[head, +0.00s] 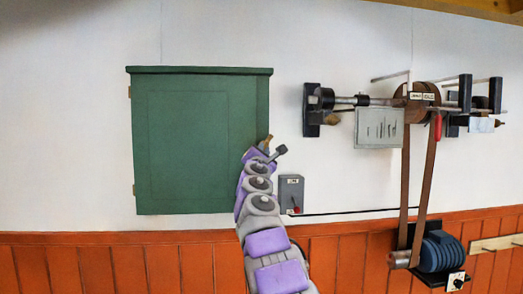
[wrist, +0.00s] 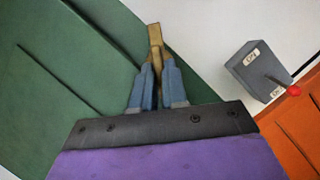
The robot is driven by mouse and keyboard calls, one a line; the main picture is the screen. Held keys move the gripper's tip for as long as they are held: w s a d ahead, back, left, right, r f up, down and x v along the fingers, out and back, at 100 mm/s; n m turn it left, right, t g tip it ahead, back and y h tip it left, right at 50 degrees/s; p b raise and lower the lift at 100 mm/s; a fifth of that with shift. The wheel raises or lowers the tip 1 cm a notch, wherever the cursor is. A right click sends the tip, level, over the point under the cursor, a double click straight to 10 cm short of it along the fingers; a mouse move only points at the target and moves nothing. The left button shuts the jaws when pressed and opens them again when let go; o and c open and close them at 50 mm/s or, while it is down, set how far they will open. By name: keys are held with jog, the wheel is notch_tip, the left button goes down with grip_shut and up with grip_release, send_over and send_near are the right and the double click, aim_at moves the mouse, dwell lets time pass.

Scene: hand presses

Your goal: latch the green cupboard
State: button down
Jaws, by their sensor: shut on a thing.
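The green cupboard (head: 190,150) hangs on the wall at the left of the head view, with its door against the frame. It also fills the left of the wrist view (wrist: 60,70). A small brass latch (wrist: 154,36) is at the cupboard's right edge. It shows as a small brown tip in the head view (head: 268,138). My gripper (wrist: 157,72) is shut on the latch, its two blue-grey fingers on either side of it. In the head view my gripper (head: 263,149) is at the cupboard's right edge, and my arm hides the lower right corner.
A grey switch box (head: 291,190) with a red-tipped lever is just right of my arm; it also shows in the wrist view (wrist: 256,70). A belt-driven shaft (head: 408,100) and a motor (head: 438,252) are farther right.

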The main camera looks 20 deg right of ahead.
jog(key=shift+a+r+m+g+h+p, duration=0.2)
jog(key=shift+m+g+p, duration=0.7)
jog(key=shift+m, duration=1.05)
jog(key=shift+d+r+m+g+h+p, duration=0.1)
jog(key=shift+r+m+g+p, duration=0.3)
jog(key=shift+m+p, duration=1.15)
jog(key=shift+a+r+m+g+h+p, duration=0.1)
jog(key=shift+m+g+p, duration=0.65)
jog(key=shift+m, duration=1.55)
jog(key=shift+g, duration=0.25)
jog(key=shift+f, duration=0.1)
jog(key=c, duration=1.6)
grip_release()
jog(key=o, duration=0.4)
jog(key=shift+s+d, duration=0.15)
jog(key=shift+s, duration=0.05)
jog(key=shift+o, duration=0.2)
jog(key=b+v, duration=0.7)
jog(key=v, duration=1)
